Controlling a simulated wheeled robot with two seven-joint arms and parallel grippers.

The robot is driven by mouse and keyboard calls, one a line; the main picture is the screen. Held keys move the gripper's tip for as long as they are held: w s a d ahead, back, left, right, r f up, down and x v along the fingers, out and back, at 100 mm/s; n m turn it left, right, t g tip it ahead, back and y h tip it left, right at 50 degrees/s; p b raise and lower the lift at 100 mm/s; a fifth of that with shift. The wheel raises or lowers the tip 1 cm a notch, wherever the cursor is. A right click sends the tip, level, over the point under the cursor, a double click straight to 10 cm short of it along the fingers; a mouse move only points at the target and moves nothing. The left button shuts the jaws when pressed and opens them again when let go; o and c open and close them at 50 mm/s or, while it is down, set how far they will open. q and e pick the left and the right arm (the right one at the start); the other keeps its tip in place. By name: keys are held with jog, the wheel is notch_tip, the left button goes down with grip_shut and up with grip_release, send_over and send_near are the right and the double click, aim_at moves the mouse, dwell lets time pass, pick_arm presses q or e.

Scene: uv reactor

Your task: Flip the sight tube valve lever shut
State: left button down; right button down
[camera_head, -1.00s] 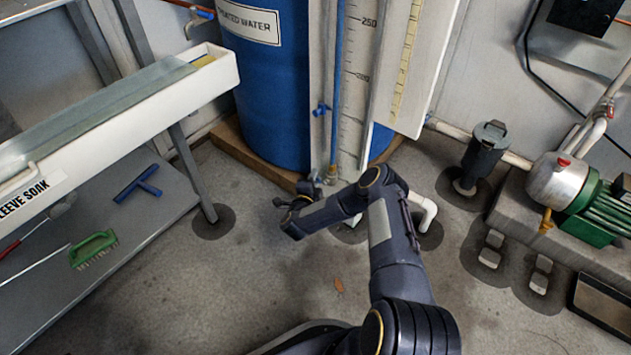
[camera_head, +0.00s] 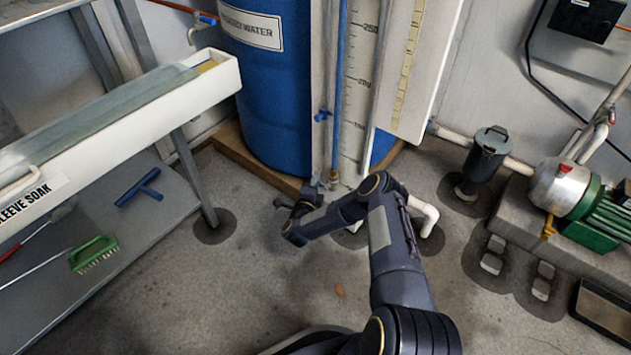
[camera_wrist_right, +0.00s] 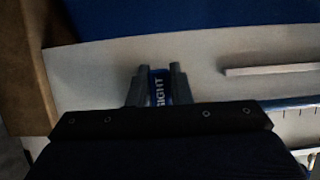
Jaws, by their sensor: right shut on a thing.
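The sight tube (camera_head: 337,90) is a blue upright line in front of the white scale board. A small blue fitting (camera_head: 321,116) sticks out to its left partway up, and a brass fitting (camera_head: 333,181) sits at its foot. In the right wrist view a blue lever marked "SIGHT" (camera_wrist_right: 157,88) stands between the two grey fingertips of my right gripper (camera_wrist_right: 156,85), which is shut on it. In the head view my right gripper (camera_head: 283,204) is low by the tank's base, and the lever is hidden there. My left gripper is not in view.
A blue water tank (camera_head: 268,100) stands on a wooden base (camera_head: 250,165) behind. A white trough (camera_head: 130,110) and a shelf (camera_head: 160,205) are at left. A grey canister (camera_head: 487,150) and a green pump (camera_head: 590,215) are at right. White pipe (camera_head: 428,215) is close to my arm.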

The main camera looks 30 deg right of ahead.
jog(key=c, duration=1.3)
grip_release()
jog(key=p+v, duration=0.3)
jog(key=v, duration=0.5)
